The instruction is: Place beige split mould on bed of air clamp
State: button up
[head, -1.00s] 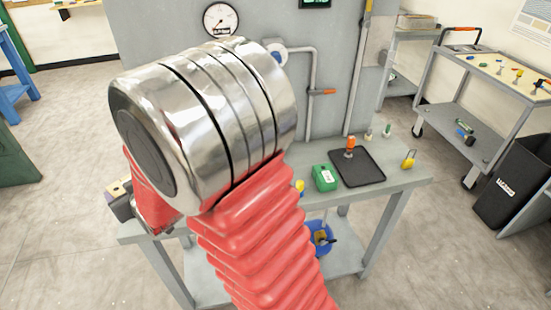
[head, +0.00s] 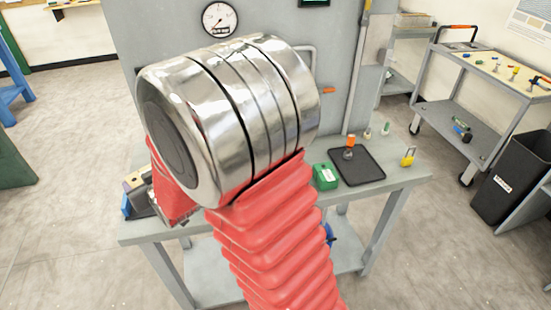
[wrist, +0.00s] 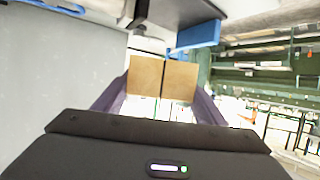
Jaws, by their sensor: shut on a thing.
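The beige split mould (wrist: 146,76) shows in the wrist view as two beige blocks side by side with a thin seam between them. My gripper (wrist: 162,88) is shut on it, with a purple finger at each side. Beyond the mould is a grey block with a blue bar (wrist: 198,36), which looks like part of the air clamp. The mould appears apart from it, but the gap is hard to judge. In the head view the likely air clamp (head: 138,197) is at the bench's left end, partly hidden by my red-sleeved arm. My gripper is hidden there.
The grey bench (head: 400,181) holds a green box (head: 325,176), a black tray (head: 368,168) with an orange-topped item, and a yellow padlock (head: 408,157). A grey panel with a gauge (head: 220,19) stands behind. A trolley (head: 490,70) and black bin (head: 511,178) are at right.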

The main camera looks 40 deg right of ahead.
jog(key=s+d+m+h, duration=0.2)
jog(key=d, duration=1)
jog(key=s+d+m+h, duration=0.1)
jog(key=s+d+h, duration=0.1)
jog(key=d, duration=0.9)
jog(key=s+d+m+g+h, duration=0.1)
jog(key=s+d, duration=0.5)
jog(key=d, duration=0.3)
jog(key=s+d+m+g+h, duration=0.1)
jog(key=s+d+m, duration=0.1)
jog(key=s+d, duration=0.4)
jog(key=d+r, duration=0.1)
jog(key=d, duration=0.3)
jog(key=shift+s+h, duration=0.25)
jog(key=shift+h, duration=0.15)
jog(key=shift+f, duration=2.95)
jog(key=shift+f, duration=2.1)
jog(key=shift+f, duration=0.15)
